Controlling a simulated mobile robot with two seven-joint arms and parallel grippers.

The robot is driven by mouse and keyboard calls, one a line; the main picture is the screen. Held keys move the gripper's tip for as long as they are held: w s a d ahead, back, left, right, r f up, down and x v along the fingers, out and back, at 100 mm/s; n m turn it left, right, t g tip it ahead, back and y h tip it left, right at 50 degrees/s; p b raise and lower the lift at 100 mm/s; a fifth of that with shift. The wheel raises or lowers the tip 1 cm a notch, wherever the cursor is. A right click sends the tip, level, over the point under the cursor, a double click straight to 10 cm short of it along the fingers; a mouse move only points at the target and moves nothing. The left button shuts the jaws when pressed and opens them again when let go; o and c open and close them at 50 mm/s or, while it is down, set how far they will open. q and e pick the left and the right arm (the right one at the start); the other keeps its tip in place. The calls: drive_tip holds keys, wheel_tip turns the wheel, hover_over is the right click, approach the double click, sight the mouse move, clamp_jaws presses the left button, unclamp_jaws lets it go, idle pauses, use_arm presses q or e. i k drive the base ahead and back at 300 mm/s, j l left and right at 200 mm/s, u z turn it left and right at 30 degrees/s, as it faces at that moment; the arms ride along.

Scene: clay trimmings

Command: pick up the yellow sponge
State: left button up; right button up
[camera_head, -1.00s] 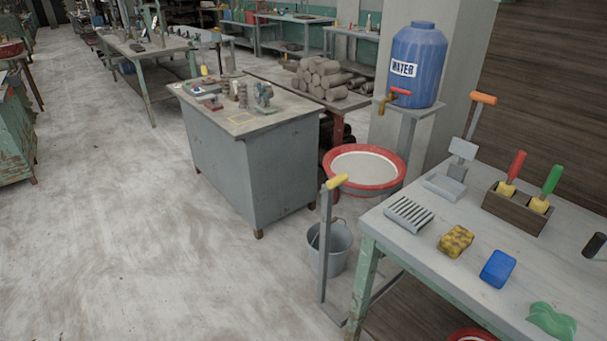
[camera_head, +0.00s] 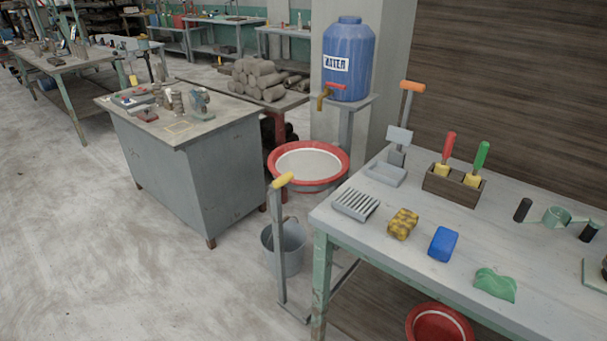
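The yellow sponge (camera_head: 403,224), with dark spots, lies on the light grey table (camera_head: 370,254) at the right, near its front left part. A ridged grey rack (camera_head: 356,204) is to its left and a blue block (camera_head: 443,244) to its right, both apart from it. Nothing covers the sponge. Neither of my grippers shows in the head view.
A wooden box (camera_head: 453,188) with red- and green-handled tools stands behind the sponge. A green cloth-like item (camera_head: 495,284) lies to the right. A yellow-topped post (camera_head: 282,182) and a bucket (camera_head: 284,247) stand by the table's left end. Open floor (camera_head: 110,250) fills the left.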

sight(405, 221)
drive_tip(key=z, duration=0.25)
drive_tip(key=i+j+z, duration=0.15)
drive_tip(key=j+z, duration=0.25)
drive_tip(key=i+j+z, duration=0.15)
drive_tip(key=z, duration=0.3)
drive_tip(key=i+j+z, duration=0.15)
drive_tip(key=j, duration=0.3)
drive_tip(key=j+z, duration=0.1)
drive_tip(key=j, duration=0.4)
